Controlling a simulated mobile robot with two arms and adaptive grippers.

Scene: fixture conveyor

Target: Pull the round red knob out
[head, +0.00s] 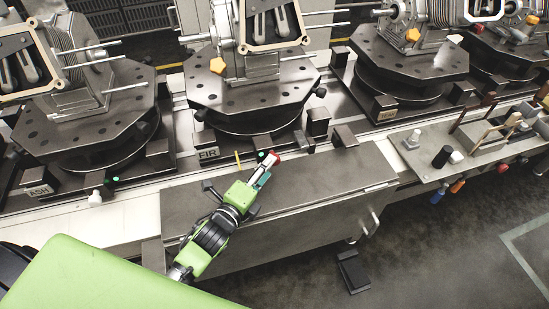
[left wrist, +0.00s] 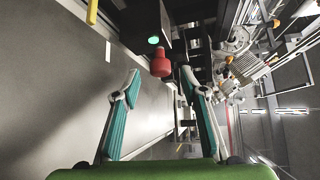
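The round red knob (head: 275,157) sticks out from the front of the FIR station, at the edge of the conveyor. In the left wrist view the red knob (left wrist: 161,65) is just beyond my fingertips, between their lines, below a lit green button (left wrist: 153,40). My left gripper (head: 265,168) reaches up to the knob from the front. In the left wrist view the left gripper (left wrist: 158,76) has its two teal fingers spread, with nothing between them. The fingers appear apart from the knob. My right gripper is not in view.
The FIR label (head: 208,153) and a yellow rod (head: 238,160) are left of the knob. A dark block (head: 317,121) stands right of it. A grey cover (head: 310,190) lies under my left arm.

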